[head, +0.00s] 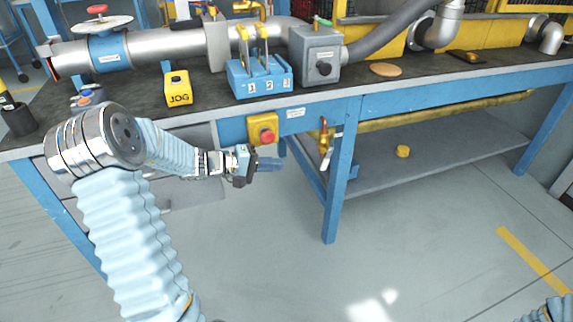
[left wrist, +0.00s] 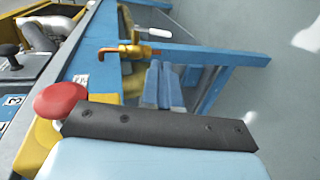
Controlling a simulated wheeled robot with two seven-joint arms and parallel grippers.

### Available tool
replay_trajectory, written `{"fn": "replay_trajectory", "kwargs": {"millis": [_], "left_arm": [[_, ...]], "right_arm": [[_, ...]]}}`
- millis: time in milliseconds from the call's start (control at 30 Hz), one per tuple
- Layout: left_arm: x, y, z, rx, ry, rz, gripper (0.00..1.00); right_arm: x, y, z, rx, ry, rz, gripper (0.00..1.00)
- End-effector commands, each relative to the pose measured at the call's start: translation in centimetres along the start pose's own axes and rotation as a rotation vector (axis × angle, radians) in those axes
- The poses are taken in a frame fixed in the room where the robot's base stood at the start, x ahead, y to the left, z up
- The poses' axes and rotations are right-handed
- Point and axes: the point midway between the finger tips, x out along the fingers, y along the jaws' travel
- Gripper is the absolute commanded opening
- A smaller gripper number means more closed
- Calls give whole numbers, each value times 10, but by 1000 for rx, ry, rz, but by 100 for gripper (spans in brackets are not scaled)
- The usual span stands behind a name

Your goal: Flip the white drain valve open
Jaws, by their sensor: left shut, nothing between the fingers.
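The drain valve is a small brass body (head: 324,134) on a pipe by the blue bench leg. Its white handle (head: 328,156) hangs down at a slant below the body. In the left wrist view, the brass body (left wrist: 128,51) is beyond the fingers, with the white handle (left wrist: 153,32) above it to the right. My left gripper (head: 272,164) is shut and empty, to the left of the valve in the head view and apart from it. It also shows in the left wrist view (left wrist: 164,86). My right gripper is out of view.
A red emergency button (head: 263,135) on a yellow box sits just above my left gripper; it also shows in the wrist view (left wrist: 60,102). The bench leg (head: 340,180) stands beside the valve. The lower shelf (head: 440,150) holds a yellow round piece (head: 402,152). Floor in front is clear.

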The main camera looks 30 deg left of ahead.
Motion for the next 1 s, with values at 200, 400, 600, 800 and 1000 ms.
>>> {"fn": "replay_trajectory", "kwargs": {"millis": [200,400,600,800,1000], "left_arm": [[46,0,2,-5,-6,-1,0],[88,-1,2,-5,-5,-3,0],[114,-1,1,-5,-3,-3,0],[124,-2,2,-4,-2,-4,0],[124,-2,1,-4,-2,-4,0]], "right_arm": [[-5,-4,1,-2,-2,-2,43],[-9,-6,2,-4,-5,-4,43],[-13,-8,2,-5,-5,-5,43],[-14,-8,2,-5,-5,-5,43],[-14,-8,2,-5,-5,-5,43]]}}
